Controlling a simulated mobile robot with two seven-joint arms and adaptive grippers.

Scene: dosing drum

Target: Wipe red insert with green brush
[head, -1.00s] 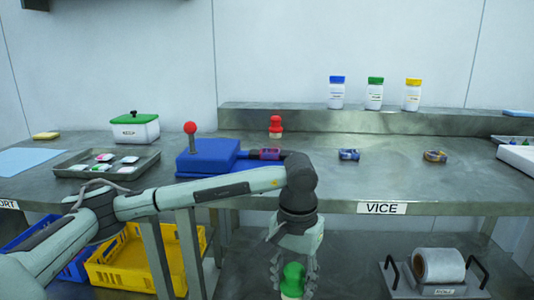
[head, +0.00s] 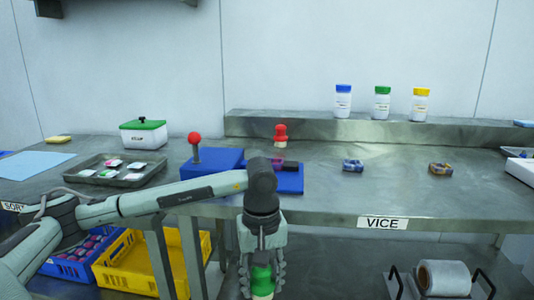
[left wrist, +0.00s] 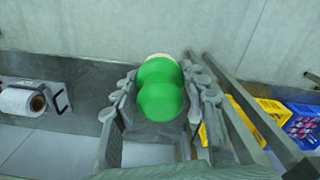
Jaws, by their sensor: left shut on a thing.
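My left gripper (head: 262,268) is shut on the green brush (head: 262,281), in front of the bench and below its top. In the left wrist view the brush's rounded green handle (left wrist: 160,92) sits between the two fingers (left wrist: 163,100), with a pale end beyond it. The blue vice (head: 218,158) with a red-ball lever stands on the bench. My right gripper is not in view.
A red brush (head: 280,135) stands behind the vice. A blue insert (head: 352,166) and a yellow-purple insert (head: 440,168) lie to the right. A tray (head: 117,172) is at left. The bench's front edge lies behind the gripper; a yellow crate (head: 150,262) is below.

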